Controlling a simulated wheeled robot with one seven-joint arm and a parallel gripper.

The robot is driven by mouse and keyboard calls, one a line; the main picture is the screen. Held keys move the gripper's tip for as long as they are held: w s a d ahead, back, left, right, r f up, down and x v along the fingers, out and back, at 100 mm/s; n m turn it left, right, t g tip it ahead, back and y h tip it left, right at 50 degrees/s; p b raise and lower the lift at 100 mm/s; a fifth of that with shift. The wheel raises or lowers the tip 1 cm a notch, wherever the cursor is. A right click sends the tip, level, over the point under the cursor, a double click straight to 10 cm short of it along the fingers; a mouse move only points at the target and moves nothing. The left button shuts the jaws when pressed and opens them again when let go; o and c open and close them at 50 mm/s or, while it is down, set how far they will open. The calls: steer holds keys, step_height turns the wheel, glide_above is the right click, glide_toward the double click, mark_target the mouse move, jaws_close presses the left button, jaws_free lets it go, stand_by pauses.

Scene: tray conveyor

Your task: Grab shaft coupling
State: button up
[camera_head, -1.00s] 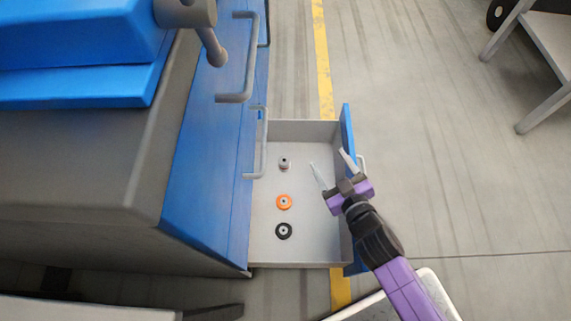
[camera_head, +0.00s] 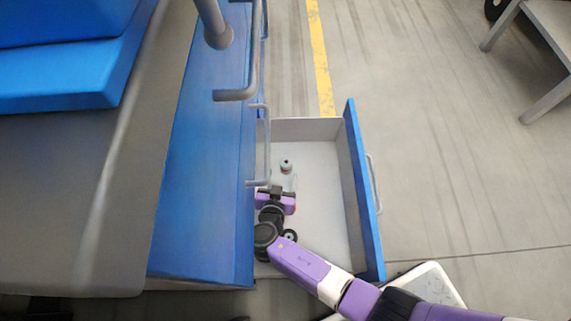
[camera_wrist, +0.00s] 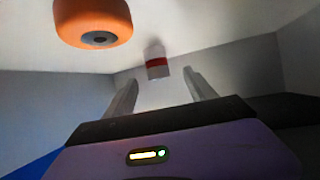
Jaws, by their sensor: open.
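The shaft coupling, which I take to be the small grey cylinder with a red band (camera_head: 286,166), stands in the open drawer (camera_head: 306,129). In the wrist view the coupling (camera_wrist: 157,66) appears ahead, in line with the gap between my fingers. My gripper (camera_head: 284,180) is low in the drawer on the near side of the coupling, with its fingers pointing toward it. My gripper (camera_wrist: 160,82) is open and empty. I cannot tell whether a fingertip touches the coupling.
An orange roller (camera_wrist: 94,22) is close by in the wrist view; my gripper hides most of it in the head view. A black ring (camera_head: 290,236) lies nearer, partly behind my arm. Drawer walls and the blue front (camera_head: 363,190) enclose the space. Handles (camera_head: 261,150) overhang the left side.

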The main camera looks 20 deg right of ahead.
mark_target(285, 168)
steer(key=b+x, duration=0.2)
steer(key=x, duration=0.5)
steer(key=shift+w+d+r+b, duration=0.15)
steer(key=shift+d+b, duration=0.15)
steer(key=shift+b, duration=0.05)
jaws_close()
